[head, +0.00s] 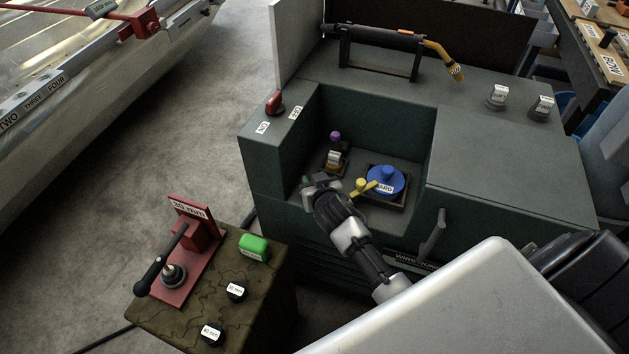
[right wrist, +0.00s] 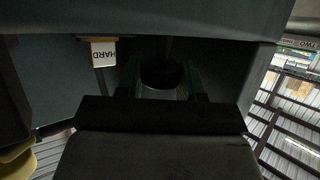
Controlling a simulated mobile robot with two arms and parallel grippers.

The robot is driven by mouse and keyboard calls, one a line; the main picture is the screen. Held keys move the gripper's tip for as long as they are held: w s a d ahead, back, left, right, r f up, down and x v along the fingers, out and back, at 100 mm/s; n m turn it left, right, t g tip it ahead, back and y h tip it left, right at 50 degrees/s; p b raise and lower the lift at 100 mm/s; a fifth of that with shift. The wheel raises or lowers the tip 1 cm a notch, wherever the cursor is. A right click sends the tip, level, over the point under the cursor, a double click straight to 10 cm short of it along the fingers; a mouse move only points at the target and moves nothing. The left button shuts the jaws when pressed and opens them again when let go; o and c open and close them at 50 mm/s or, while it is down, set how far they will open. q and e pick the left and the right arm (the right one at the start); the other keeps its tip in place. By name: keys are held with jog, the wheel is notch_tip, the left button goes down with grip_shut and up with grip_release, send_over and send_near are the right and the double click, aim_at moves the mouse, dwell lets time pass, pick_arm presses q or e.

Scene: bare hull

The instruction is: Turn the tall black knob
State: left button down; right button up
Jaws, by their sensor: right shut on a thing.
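My right gripper (head: 321,183) reaches into the recess of the dark green machine (head: 500,165), at the recess's left front. In the right wrist view a dark, rounded thing (right wrist: 161,74) sits between the two fingers of my right gripper (right wrist: 161,88), which is shut on it. It looks like a black knob, but the picture is too dark to show its full height. In the head view the gripper hides whatever it holds. My left gripper is in neither view.
Beside the gripper are a blue round part (head: 386,177) with a yellow lever (head: 361,184) and a purple-topped part (head: 335,137). A label reading HARD (right wrist: 103,53) shows in the wrist view. Two labelled knobs (head: 498,97) (head: 541,108) stand on the machine's top. A red lever stand (head: 195,262) is at lower left.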

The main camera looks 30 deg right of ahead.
jog(key=o, duration=0.9)
jog(key=shift+c, duration=0.2)
jog(key=shift+s, duration=0.1)
jog(key=p+v, duration=0.1)
jog(key=v, duration=0.9)
jog(key=shift+s+r, duration=0.25)
